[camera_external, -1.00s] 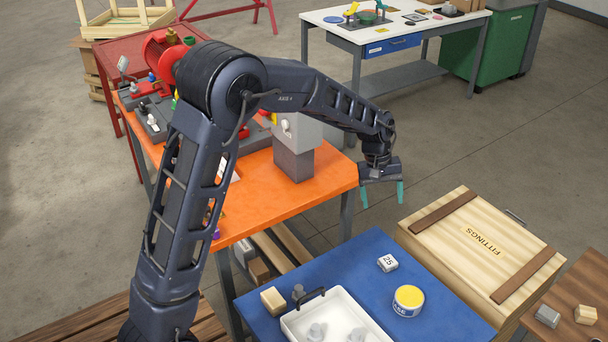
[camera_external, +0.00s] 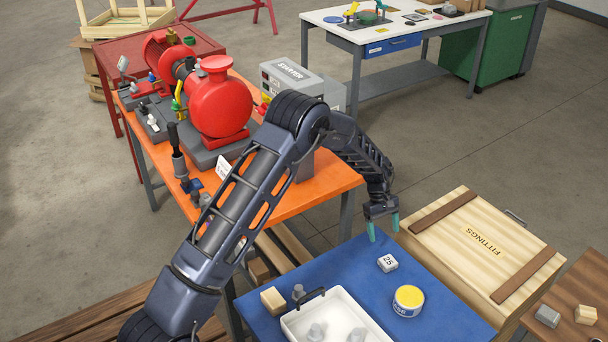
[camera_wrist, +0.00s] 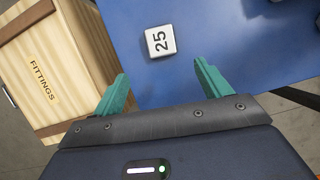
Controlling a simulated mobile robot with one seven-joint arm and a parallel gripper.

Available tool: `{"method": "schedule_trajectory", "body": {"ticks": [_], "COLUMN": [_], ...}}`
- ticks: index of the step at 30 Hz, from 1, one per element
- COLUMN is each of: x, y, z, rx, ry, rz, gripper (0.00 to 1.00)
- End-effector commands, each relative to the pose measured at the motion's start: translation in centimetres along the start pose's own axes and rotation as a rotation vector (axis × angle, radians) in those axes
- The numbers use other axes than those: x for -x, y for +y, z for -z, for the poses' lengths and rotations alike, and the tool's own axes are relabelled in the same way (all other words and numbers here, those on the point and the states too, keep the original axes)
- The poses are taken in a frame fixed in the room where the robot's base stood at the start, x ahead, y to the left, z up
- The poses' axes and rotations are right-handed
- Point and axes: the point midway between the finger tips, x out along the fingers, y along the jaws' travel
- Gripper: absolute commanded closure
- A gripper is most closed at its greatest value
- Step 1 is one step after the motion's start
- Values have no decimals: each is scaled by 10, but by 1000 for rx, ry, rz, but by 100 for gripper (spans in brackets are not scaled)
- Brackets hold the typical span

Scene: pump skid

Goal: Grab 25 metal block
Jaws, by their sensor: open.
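The metal block (camera_external: 387,263) marked 25 is a small silvery-white cube on the blue table (camera_external: 345,265), near its far right edge. In the wrist view the block (camera_wrist: 160,42) lies with its number face up, ahead of my fingers and roughly between them. My gripper (camera_external: 384,230) is above the table's far edge, a little higher than the block and apart from it. Its teal fingers are spread and empty, and they also show in the wrist view (camera_wrist: 160,86).
A wooden FITTINGS crate (camera_external: 468,230) stands right of the table. A yellow-topped can (camera_external: 408,300), a white tray (camera_external: 322,338) with grey parts and a pale wooden block (camera_external: 273,301) share the blue table. The orange pump bench (camera_external: 300,198) stands beyond. The table around the block is clear.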

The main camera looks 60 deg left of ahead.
Motion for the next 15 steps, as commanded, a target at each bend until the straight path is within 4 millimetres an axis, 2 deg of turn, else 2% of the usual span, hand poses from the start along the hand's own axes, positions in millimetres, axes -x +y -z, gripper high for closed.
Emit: {"method": "schedule_trajectory", "body": {"ticks": [5,12,15], "x": [-16,-48,-55], "y": [0,0,0], "z": [-1,-1,-1], "rx": [0,0,0], "ry": [-2,0,0], "rz": [2,1,1], "gripper": [24,24,24]}}
